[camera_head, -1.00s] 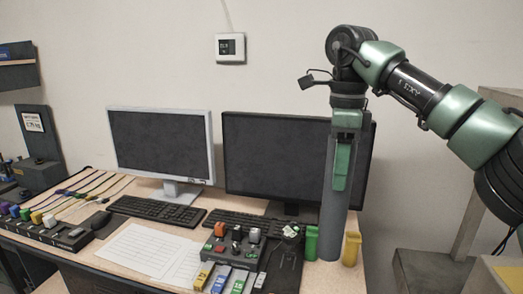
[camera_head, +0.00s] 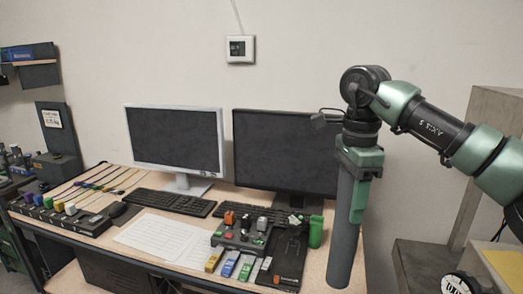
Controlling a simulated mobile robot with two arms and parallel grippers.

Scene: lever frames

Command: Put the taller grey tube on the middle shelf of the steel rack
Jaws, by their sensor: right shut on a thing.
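My right gripper (camera_head: 358,185) is shut on the upper part of a long grey tube (camera_head: 342,245). The tube hangs nearly upright, leaning slightly, in front of the right end of the desk. Its lower end is in view near the bottom of the picture, and the gripper's green finger covers part of its upper side. I cannot tell from this view whether it is the taller one, as no second grey tube shows. My left gripper is not in view. I cannot make out the steel rack for sure.
The desk (camera_head: 148,219) holds two monitors, keyboards, papers, a button box (camera_head: 241,238) and a green cup (camera_head: 316,231) just left of the tube. A grey stand-like structure (camera_head: 422,258) with a yellow top patch is at the right. A round dial (camera_head: 455,284) shows at the bottom right.

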